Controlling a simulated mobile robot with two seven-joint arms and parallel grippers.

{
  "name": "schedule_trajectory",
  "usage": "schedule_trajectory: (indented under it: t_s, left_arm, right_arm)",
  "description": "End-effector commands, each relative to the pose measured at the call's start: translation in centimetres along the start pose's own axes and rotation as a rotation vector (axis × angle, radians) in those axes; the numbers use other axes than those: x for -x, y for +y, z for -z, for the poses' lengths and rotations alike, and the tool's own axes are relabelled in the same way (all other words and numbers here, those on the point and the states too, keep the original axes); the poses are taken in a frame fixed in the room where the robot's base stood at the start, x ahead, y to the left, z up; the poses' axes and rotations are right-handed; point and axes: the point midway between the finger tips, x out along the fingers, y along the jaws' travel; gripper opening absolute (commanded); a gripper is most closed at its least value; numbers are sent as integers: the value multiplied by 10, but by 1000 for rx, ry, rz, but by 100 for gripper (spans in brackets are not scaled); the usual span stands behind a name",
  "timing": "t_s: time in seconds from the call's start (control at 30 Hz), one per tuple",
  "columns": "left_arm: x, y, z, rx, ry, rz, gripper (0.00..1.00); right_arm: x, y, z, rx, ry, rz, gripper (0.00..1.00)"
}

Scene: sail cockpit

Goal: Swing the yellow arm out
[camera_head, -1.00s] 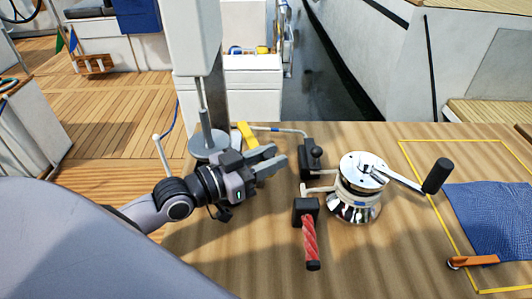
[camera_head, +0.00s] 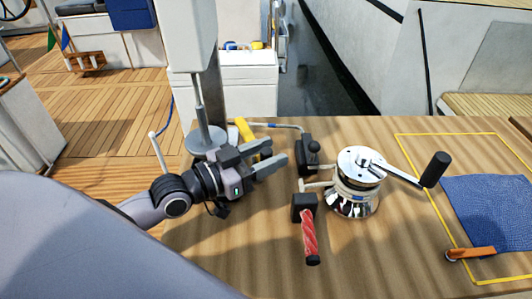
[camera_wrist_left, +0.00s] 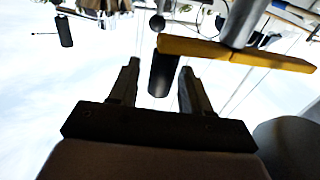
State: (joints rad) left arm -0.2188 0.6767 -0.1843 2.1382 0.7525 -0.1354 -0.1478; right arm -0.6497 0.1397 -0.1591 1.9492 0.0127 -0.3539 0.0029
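The yellow arm (camera_head: 247,134) is a flat bar by the foot of the grey post (camera_head: 205,138), partly hidden behind my left gripper in the head view. In the left wrist view the yellow bar (camera_wrist_left: 205,50) lies across the upper right, crossed by the post. My left gripper (camera_head: 276,151) is over the wooden top, its fingers pointing right, in front of the yellow arm. In the left wrist view the gripper (camera_wrist_left: 158,80) has its fingers apart, and the bar lies beyond their tips. A dark cylinder (camera_wrist_left: 163,74) shows between them. My right gripper is not in view.
A black lever block (camera_head: 310,155), a red-gripped handle (camera_head: 308,235) and a chrome winch (camera_head: 352,195) with a black-knobbed crank (camera_head: 435,169) stand right of my left gripper. The front of the wooden top is clear.

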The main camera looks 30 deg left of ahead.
Motion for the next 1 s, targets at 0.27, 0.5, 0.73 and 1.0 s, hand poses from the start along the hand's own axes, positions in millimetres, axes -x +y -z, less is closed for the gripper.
schedule_trajectory:
  t_s: [0.27,0.5,0.73,1.0]
  left_arm:
    - [12,0,-2,-2,-3,1,48]
    - [41,0,-2,-2,-5,0,48]
    - [62,0,-2,0,-4,1,48]
    - [71,0,0,0,0,-1,48]
  right_arm:
    - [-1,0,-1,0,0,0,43]
    - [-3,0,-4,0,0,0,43]
    - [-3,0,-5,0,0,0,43]
    - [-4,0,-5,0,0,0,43]
